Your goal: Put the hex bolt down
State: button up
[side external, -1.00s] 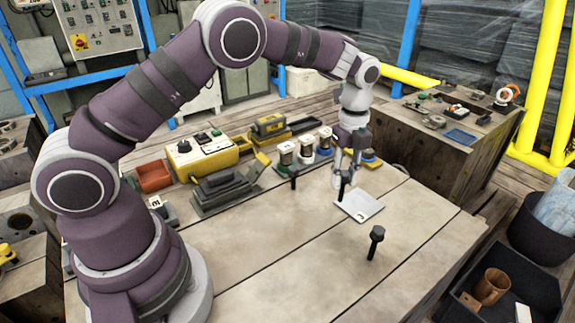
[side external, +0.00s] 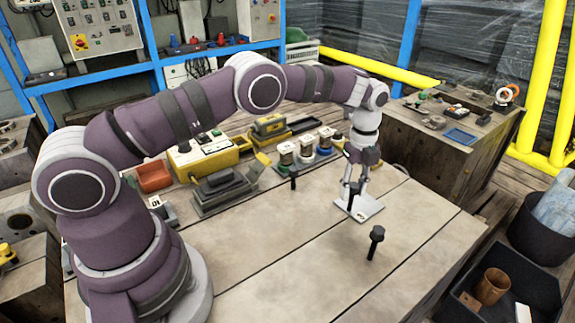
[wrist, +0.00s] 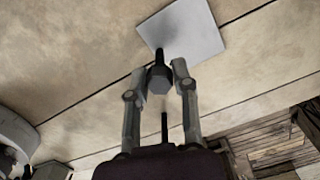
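My gripper (side external: 355,192) is low over a pale square plate (side external: 371,208) on the table, with its fingers pointing down. In the wrist view the gripper (wrist: 160,75) is closed around the head of a dark hex bolt (wrist: 158,78), with a finger on each side. The bolt's shank points at the plate (wrist: 195,30), and a dark shadow lies by its end. I cannot tell whether the shank touches the plate. In the side view the fingers partly hide this bolt.
A similar dark bolt (side external: 376,242) stands head up in front of the plate. Another dark bolt (side external: 294,178) stands behind left. Several spools (side external: 306,150) and a grey clamp-like tool (side external: 222,187) are at the back. The front table is clear.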

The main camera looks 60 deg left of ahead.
aim_at(353, 185)
jog(key=shift+o, duration=1.3)
jog(key=shift+r, duration=0.15)
jog(key=shift+n, duration=0.3)
notch_tip(353, 185, up, 9)
jog(key=shift+s+f, duration=0.1)
jog(key=shift+f, duration=0.1)
jog(key=s+a+r+n+t, duration=0.2)
jog(key=s+r+n+t, duration=0.2)
jog(key=s+r+n, duration=0.75)
jog(key=s+a+f+n+t, duration=0.1)
jog(key=s+f+n, duration=0.2)
jog(key=s+n, duration=0.5)
jog(key=shift+s+f+n+t, duration=0.3)
jog(key=shift+s+n, duration=0.1)
jog(key=shift+n, duration=0.05)
